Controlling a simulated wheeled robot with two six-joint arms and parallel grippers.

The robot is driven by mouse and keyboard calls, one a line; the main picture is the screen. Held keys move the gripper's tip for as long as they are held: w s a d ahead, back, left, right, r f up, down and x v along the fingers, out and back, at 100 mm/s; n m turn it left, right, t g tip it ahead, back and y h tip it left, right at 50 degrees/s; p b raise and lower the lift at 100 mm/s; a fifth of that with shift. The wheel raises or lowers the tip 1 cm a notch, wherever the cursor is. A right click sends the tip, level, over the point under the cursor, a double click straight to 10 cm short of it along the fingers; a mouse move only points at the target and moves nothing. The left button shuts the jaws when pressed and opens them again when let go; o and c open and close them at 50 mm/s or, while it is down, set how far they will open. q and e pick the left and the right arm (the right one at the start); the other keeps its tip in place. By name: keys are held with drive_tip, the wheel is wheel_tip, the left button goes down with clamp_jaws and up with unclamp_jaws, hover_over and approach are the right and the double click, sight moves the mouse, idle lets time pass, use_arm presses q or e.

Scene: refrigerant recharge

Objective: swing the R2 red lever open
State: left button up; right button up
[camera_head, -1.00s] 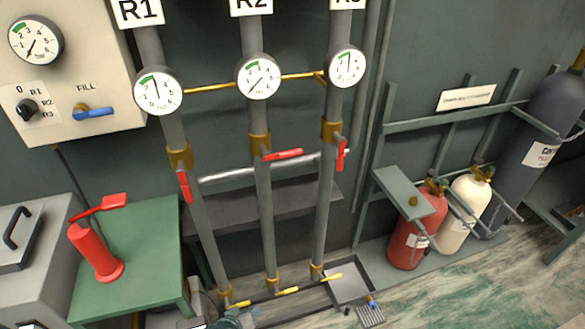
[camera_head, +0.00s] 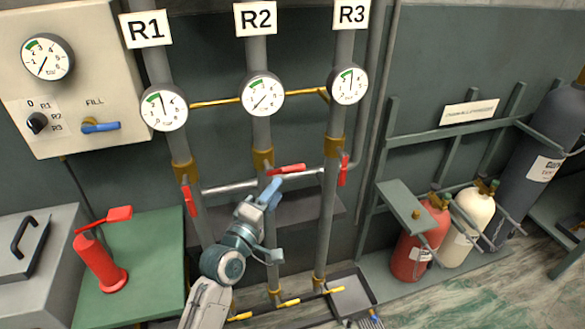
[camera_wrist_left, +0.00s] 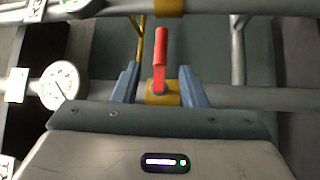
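The R2 red lever (camera_head: 288,169) sticks out to the right from the brass valve (camera_head: 262,160) on the R2 pipe, below the R2 gauge (camera_head: 263,95). My left gripper (camera_head: 272,190) is just below the lever in the head view. In the left wrist view its two blue-grey fingers (camera_wrist_left: 158,87) are apart, on either side of the brass valve body (camera_wrist_left: 163,92) and the base of the red lever (camera_wrist_left: 160,58). The lever's free end extends past the fingertips. Contact cannot be told. My right gripper is not in view.
The R1 red lever (camera_head: 189,201) and R3 red lever (camera_head: 343,170) hang down along the neighbouring pipes. A light horizontal pipe (camera_head: 230,187) runs behind. A green table (camera_head: 150,260) with a red hand pump (camera_head: 100,262) stands left; gas cylinders (camera_head: 420,240) stand right.

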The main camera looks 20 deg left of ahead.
sight(292, 172)
use_arm(q)
drive_tip(key=p+x, duration=0.1)
drive_tip(key=x, duration=0.8)
drive_tip(key=shift+w, duration=0.15)
drive_tip(key=shift+f, duration=0.1)
clamp_jaws()
